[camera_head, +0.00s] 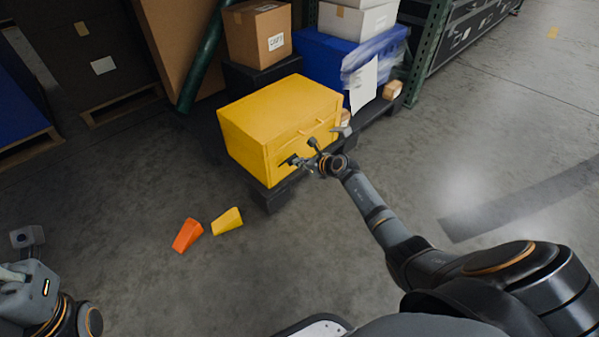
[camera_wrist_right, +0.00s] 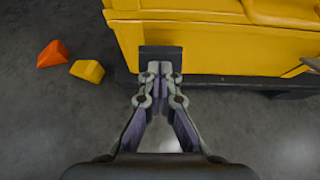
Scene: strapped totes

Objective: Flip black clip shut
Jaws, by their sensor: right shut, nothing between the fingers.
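A closed yellow tote (camera_head: 240,125) sits on a dark pallet; its front wall also shows in the right wrist view (camera_wrist_right: 200,38). A black clip (camera_wrist_right: 160,53) stands out from the tote's front as a dark flat plate. In the head view the clip (camera_head: 290,160) is small, near the tote's lower front. My right gripper (camera_wrist_right: 160,70) is shut and empty, its fingertips at the plate's near edge; I cannot tell whether they touch. It also shows in the head view (camera_head: 310,158). My left gripper (camera_head: 24,262) is at the lower left, its jaws unclear.
A second clip (camera_head: 345,130) juts from the tote's front farther right. An orange wedge (camera_head: 187,235) and a yellow wedge (camera_head: 228,221) lie on the floor. A blue tote (camera_head: 318,57) and cardboard box (camera_head: 258,32) stand behind.

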